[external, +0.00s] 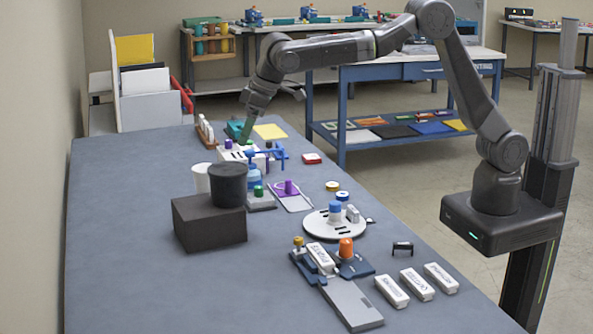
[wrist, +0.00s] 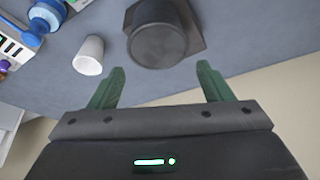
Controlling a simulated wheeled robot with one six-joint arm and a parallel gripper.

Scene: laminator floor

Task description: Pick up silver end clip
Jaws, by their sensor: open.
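I cannot pick out a silver end clip with certainty in either view. A small light grey piece (external: 352,214) stands on the round white plate (external: 322,229) in the external view, but it is too small to identify. My gripper (external: 243,138) is at the far part of the table, above or beside a white block with coloured knobs, well away from that plate. In the wrist view my gripper (wrist: 161,70) has its two green fingers wide apart with nothing between them.
A black cylinder (external: 229,185) stands on a dark box (external: 210,228), with a white cup (external: 201,178) behind. A blue and grey fixture (external: 350,303) and several labelled white blocks (external: 417,284) lie near the front. The table's left side is clear.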

